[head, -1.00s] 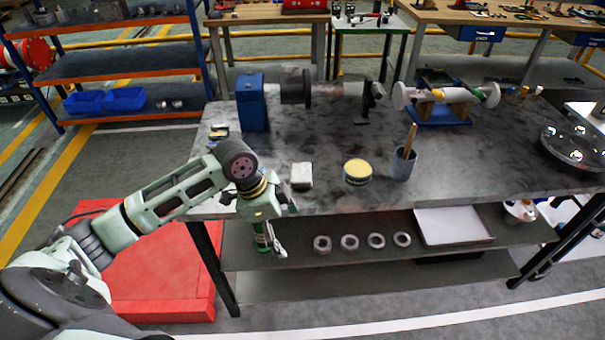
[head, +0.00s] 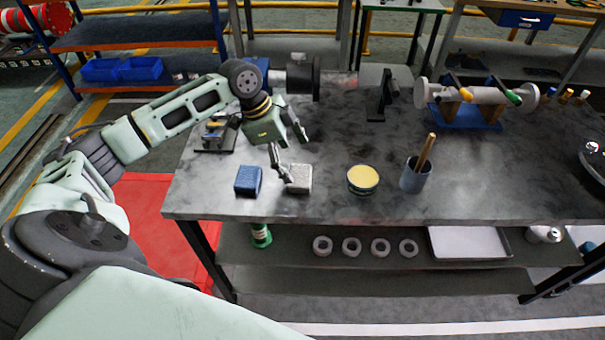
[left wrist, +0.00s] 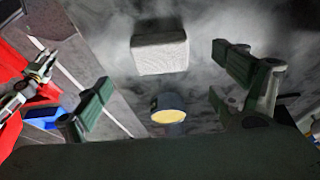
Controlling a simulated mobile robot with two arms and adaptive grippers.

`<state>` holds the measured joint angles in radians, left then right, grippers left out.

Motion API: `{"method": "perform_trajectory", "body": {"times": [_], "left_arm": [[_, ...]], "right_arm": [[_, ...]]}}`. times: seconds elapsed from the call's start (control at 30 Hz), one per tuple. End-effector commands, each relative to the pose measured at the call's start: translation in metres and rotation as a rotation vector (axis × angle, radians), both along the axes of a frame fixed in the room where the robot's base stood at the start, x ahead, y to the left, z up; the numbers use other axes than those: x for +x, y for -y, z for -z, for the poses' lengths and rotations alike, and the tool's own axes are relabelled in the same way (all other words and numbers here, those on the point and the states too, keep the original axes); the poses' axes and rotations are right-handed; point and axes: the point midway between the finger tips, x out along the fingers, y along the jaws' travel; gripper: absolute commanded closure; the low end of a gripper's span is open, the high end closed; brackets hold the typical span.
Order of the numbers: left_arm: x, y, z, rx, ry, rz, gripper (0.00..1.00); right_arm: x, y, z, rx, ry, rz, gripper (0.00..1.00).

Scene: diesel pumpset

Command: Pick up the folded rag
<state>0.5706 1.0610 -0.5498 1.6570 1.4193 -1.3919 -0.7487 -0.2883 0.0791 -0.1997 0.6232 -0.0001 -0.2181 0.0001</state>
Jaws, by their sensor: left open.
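The folded rag (head: 299,179) appears as a small pale grey-white block lying on the workbench top (head: 320,205), near its front edge. It also shows in the left wrist view (left wrist: 160,53), above the middle, with a woven-looking surface. My left gripper (head: 294,158) is open and empty, its fingers spread above the bench. In the head view one finger overlaps the rag's left part; I cannot tell whether it touches. In the left wrist view the rag lies between the spread fingers (left wrist: 162,78), apart from both. My right gripper is out of view.
A blue block (head: 248,181) sits just left of the rag. A yellow-topped tin (head: 363,180) and a grey cup (head: 415,175) with a wooden handle stand to the right. A dark stand (head: 381,100) and a blue-based assembly (head: 466,115) are farther back. The right front bench top is clear.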

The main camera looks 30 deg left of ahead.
Motion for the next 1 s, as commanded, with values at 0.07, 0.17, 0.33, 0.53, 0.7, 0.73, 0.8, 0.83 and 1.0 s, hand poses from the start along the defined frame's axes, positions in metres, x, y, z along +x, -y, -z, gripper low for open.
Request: {"method": "perform_trajectory", "body": {"times": [0.07, 0.17, 0.33, 0.53, 0.7, 0.73, 0.8, 0.83, 1.0], "left_arm": [[0.001, 0.003, 0.008, -0.001, -0.003, 0.000, 0.12], [0.003, 0.006, 0.021, -0.001, -0.004, 0.001, 0.12], [0.008, 0.013, 0.044, -0.001, -0.002, 0.001, 0.12], [0.010, 0.015, 0.052, 0.000, 0.001, 0.000, 0.12], [0.010, 0.015, 0.052, 0.001, 0.000, 0.000, 0.15], [0.010, 0.015, 0.052, 0.001, 0.000, 0.000, 0.18], [0.010, 0.015, 0.052, 0.001, 0.000, 0.000, 0.24], [0.010, 0.015, 0.052, 0.001, 0.000, 0.000, 0.27], [0.010, 0.015, 0.052, 0.001, 0.000, 0.000, 0.41]], "right_arm": [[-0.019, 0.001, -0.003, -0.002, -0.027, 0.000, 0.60], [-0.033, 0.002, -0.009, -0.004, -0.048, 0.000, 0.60], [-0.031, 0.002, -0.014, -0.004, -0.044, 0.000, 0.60], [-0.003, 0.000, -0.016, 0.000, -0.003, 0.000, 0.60], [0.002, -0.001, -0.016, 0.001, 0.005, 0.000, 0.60], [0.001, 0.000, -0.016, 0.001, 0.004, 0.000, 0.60], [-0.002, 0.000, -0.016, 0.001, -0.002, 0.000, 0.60], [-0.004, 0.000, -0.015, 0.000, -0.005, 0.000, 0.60], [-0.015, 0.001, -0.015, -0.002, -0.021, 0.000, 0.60]]}}
